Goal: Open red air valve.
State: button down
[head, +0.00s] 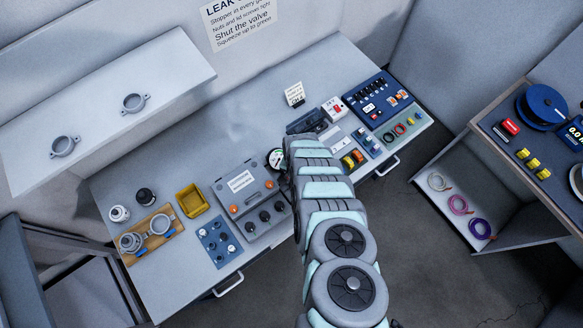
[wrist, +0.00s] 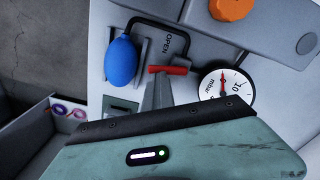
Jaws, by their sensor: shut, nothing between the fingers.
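The red air valve handle (wrist: 168,70) shows in the wrist view as a short red bar lying crosswise in the picture, below the printed word OPEN. My gripper (wrist: 160,82) is shut and empty, its fingertips right at the red bar. I cannot tell whether they touch it. A blue rubber bulb (wrist: 121,62) is just left of the valve. A round white pressure gauge (wrist: 225,86) is just right of it and also shows in the head view (head: 276,158). In the head view my arm hides the valve and my gripper.
A grey case with a label (head: 240,182) and orange knobs stands left of my arm. A yellow bin (head: 192,199) and a blue fittings tray (head: 219,241) lie farther left. Right of my arm are small device panels and a blue case (head: 375,98). The workbench (head: 220,120) is bare toward the back.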

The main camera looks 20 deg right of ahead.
jog(key=shift+s+a+f+g, duration=0.15)
jog(key=shift+s+a+f, duration=0.15)
jog(key=shift+s, duration=0.2)
jog(key=shift+s+a+f+g, duration=0.15)
jog(key=shift+s+a+f, duration=0.15)
jog(key=shift+s, duration=0.15)
jog(key=shift+s+a+p, duration=0.15)
jog(key=shift+a+p, duration=0.2)
jog(key=shift+p, duration=0.1)
jog(key=shift+s+a+r, duration=0.2)
jog(key=shift+s+r, duration=0.05)
jog(key=shift+r, duration=0.35)
jog(key=shift+w+d+r, duration=0.1)
jog(key=shift+r, duration=0.45)
jog(key=shift+w+d+r+p, duration=0.25)
jog(key=shift+w+r+p, duration=0.05)
jog(key=shift+r, duration=0.4)
jog(key=shift+w+d+r, duration=0.1)
jog(key=shift+r, duration=0.6)
jog(key=shift+w+d+r, duration=0.1)
jog(key=shift+r, duration=0.6)
